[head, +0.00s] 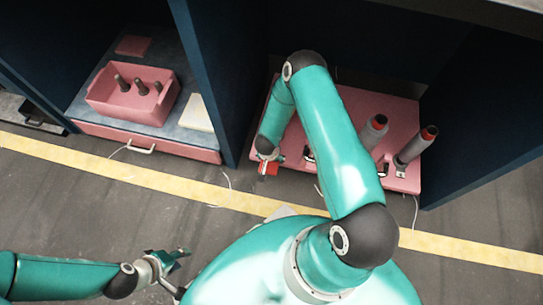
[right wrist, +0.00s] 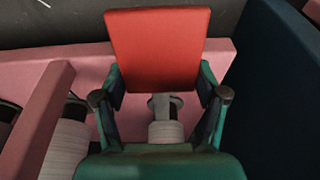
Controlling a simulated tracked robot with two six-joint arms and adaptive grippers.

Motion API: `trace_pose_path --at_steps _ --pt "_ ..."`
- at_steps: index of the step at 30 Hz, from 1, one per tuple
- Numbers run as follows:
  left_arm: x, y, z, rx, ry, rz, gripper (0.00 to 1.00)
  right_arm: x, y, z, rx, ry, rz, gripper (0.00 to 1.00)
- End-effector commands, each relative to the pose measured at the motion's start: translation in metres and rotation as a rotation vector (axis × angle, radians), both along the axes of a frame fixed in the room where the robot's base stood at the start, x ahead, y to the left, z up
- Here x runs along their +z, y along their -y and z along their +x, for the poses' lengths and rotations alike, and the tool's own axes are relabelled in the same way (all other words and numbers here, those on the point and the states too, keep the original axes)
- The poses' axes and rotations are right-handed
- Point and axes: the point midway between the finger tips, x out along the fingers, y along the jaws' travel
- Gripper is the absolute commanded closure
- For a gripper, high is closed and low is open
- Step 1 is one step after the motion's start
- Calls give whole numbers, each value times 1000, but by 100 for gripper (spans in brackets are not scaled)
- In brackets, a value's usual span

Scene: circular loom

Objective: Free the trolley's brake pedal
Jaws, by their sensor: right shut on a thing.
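The pink trolley (head: 345,100) stands in the bay at the right in the head view. A red brake pedal (head: 269,168) sticks out at its near left corner. In the right wrist view the pedal (right wrist: 157,50) is a flat red plate. My right gripper (right wrist: 161,98) has a finger on each side of the plate and is shut on it. In the head view this gripper (head: 268,157) is small and partly hidden by my arm. My left gripper (head: 181,262) is open and empty above the floor at lower left.
A dark blue panel (head: 205,80) divides the bays. A pink tray (head: 130,100) with several pegs sits on the left bench. A yellow line (head: 80,160) crosses the clear floor.

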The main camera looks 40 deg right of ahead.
Motion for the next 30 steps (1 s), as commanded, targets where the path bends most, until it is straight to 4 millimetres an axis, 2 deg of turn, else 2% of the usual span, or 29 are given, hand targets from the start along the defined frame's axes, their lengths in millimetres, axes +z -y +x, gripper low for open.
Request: trace_pose_path --at_steps 1,9,10,14,25,30 --pt "1 0 0 0 0 0 60 5 5 7 -3 17 -14 91" --pt "2 0 0 0 0 0 60 6 4 8 -1 18 -14 91" --pt "2 0 0 0 0 0 60 6 4 8 -1 19 -15 23" --pt "2 0 0 0 0 0 60 5 3 7 -1 15 -11 2" --pt "1 0 0 0 0 0 60 4 1 3 0 8 -5 2" --pt "1 0 0 0 0 0 60 18 -2 2 1 8 -6 2"
